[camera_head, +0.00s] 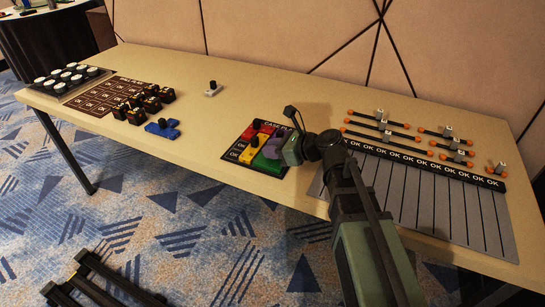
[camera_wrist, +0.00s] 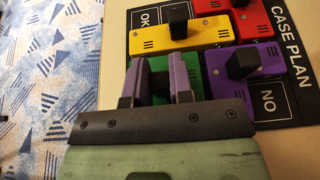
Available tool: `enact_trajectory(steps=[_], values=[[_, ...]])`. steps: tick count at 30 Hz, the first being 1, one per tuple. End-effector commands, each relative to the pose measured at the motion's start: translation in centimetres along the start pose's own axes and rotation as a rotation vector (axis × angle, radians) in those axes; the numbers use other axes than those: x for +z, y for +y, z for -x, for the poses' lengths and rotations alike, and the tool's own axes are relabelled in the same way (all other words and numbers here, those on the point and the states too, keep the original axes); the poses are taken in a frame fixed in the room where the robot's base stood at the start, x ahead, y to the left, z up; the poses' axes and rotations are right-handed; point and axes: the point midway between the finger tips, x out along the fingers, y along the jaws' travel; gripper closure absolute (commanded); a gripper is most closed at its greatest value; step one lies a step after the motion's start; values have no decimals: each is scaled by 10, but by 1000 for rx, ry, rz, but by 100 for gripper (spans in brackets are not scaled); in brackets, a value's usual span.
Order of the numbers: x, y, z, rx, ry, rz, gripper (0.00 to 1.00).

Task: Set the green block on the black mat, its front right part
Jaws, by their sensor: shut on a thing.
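The green block (camera_head: 268,165) is at the front right part of the black mat (camera_wrist: 289,57) in the head view. In the wrist view the green block (camera_wrist: 190,61) lies between and behind my fingers, beside a yellow block (camera_wrist: 188,43) and a purple block (camera_wrist: 225,76). My gripper (camera_wrist: 160,72) has its two grey-purple fingers shut on the green block. Its grip point and underside are hidden, so I cannot tell whether the block rests fully on the mat. A red block (camera_wrist: 252,24) sits at the mat's back left.
A panel with grey strips (camera_head: 440,205) and orange-ended bars lies to the right. The table's front edge is close to the mat.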

Motion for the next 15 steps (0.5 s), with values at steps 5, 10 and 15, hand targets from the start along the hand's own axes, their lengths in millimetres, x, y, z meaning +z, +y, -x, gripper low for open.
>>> enact_trajectory(steps=[5,10,15], values=[[1,0,0,0,0,0,100],[0,0,0,0,0,0,67],[0,0,0,0,0,0,54]])
